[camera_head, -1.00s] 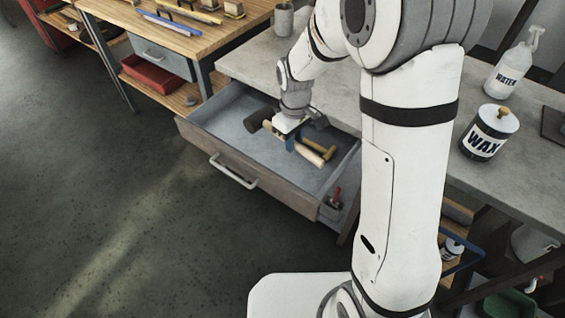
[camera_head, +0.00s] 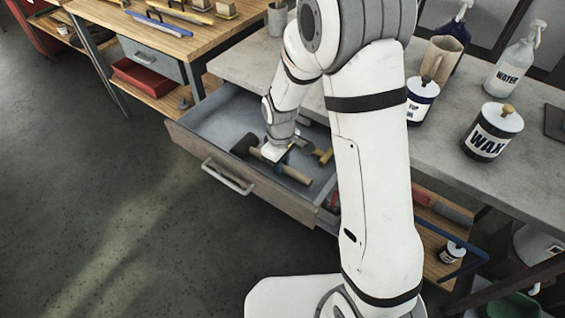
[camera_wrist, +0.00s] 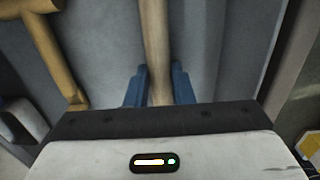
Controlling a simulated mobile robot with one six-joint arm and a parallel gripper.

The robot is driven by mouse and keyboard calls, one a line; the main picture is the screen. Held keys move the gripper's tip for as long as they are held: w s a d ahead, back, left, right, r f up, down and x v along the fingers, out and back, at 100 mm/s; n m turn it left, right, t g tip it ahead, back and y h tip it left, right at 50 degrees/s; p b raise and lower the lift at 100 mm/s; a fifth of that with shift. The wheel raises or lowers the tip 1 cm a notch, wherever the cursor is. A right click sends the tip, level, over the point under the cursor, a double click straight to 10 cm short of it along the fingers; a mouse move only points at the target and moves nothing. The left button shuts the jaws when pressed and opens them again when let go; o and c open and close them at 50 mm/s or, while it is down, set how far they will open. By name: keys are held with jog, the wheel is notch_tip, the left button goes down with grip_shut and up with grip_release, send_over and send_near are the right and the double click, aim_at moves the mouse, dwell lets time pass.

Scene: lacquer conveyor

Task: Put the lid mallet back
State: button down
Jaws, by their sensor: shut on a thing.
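A mallet with a dark head (camera_head: 244,145) and a pale wooden handle (camera_head: 297,175) is in the open drawer (camera_head: 191,140). My gripper (camera_head: 273,158) is shut on the handle, low inside the drawer. In the wrist view the handle (camera_wrist: 154,35) runs between my two blue fingers, and the mallet head is out of sight. Whether the mallet touches the drawer floor I cannot tell. A yellow-brown wooden tool (camera_head: 322,156) lies to the right of my gripper; it also shows at the left of the wrist view (camera_wrist: 45,45).
The grey workbench (camera_head: 450,175) above the drawer holds a wax tin (camera_head: 490,138), a water spray bottle (camera_head: 510,68), a brown jug (camera_head: 440,58) and a smaller tin (camera_head: 421,100). A wooden table (camera_head: 165,38) stands at the left. The floor before the drawer is clear.

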jog(key=shift+r, duration=0.1)
jog(key=c, duration=1.3)
grip_release()
jog(key=shift+o, duration=0.2)
notch_tip(320, 180, up, 11)
jog(key=s+d+r+m+t, duration=0.1)
jog(key=s+d+r+m, duration=0.4)
jog(key=s, duration=0.3)
jog(key=s+d+r+m+t, duration=0.1)
jog(key=s+d+r+m, duration=0.4)
jog(key=s+d, duration=0.2)
jog(key=s, duration=0.2)
jog(key=shift+s+d+r+t+p, duration=0.3)
jog(key=shift+r+p, duration=0.05)
